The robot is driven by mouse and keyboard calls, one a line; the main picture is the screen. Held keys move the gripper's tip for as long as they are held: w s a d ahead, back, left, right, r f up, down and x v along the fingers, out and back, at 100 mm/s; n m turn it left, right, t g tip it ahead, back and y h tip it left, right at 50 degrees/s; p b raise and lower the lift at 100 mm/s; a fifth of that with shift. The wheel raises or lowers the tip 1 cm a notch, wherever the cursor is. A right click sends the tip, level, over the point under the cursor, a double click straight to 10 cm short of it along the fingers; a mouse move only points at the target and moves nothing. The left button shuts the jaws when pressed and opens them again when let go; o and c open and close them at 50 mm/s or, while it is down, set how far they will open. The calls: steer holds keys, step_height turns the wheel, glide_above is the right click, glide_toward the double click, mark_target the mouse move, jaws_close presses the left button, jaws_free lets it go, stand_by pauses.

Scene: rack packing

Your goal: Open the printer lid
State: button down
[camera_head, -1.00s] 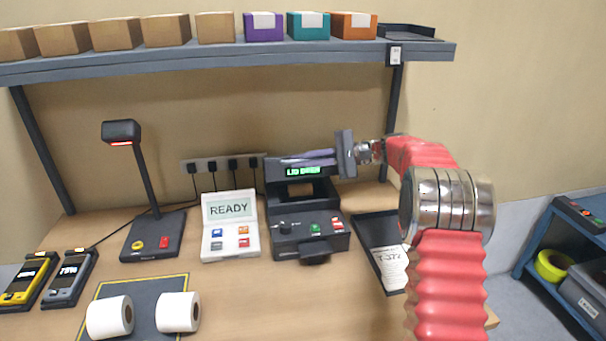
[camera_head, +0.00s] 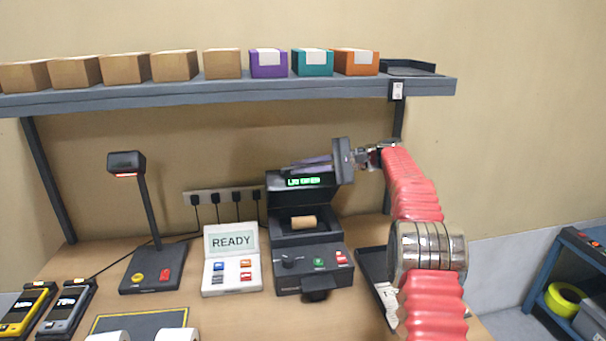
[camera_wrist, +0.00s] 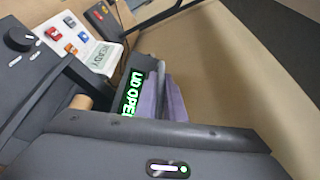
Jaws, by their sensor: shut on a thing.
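The dark printer (camera_head: 312,262) stands on the bench with its lid (camera_head: 288,184) raised and tilted back. The green display on the lid reads "LID OPEN" in the wrist view (camera_wrist: 131,92). A brown roll core (camera_head: 303,223) lies in the opened bay. My gripper (camera_head: 318,163) is at the lid's upper edge, reaching in from the right. Its purple-grey fingers are shut there, and the wrist view shows them (camera_wrist: 165,98) against the lid beside the display. The exact contact between fingertips and lid edge is partly hidden.
A READY panel (camera_head: 231,268) and a scanner on a stand (camera_head: 150,280) are left of the printer. A dark tray (camera_head: 372,280) lies to the right, partly behind my arm. A shelf (camera_head: 200,98) with boxes runs above. White rolls (camera_head: 176,335) are at the front.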

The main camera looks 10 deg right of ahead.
steer(key=shift+w+r, duration=0.25)
steer(key=shift+w, duration=0.25)
steer(key=c, duration=1.9)
jaws_free()
steer(key=shift+o, duration=0.2)
steer(key=shift+d, duration=0.1)
steer(key=shift+s+d+r, duration=0.1)
steer(key=shift+d, duration=0.55)
steer(key=v, duration=1.2)
steer(key=shift+s, duration=0.1)
steer(key=shift+c, duration=0.4)
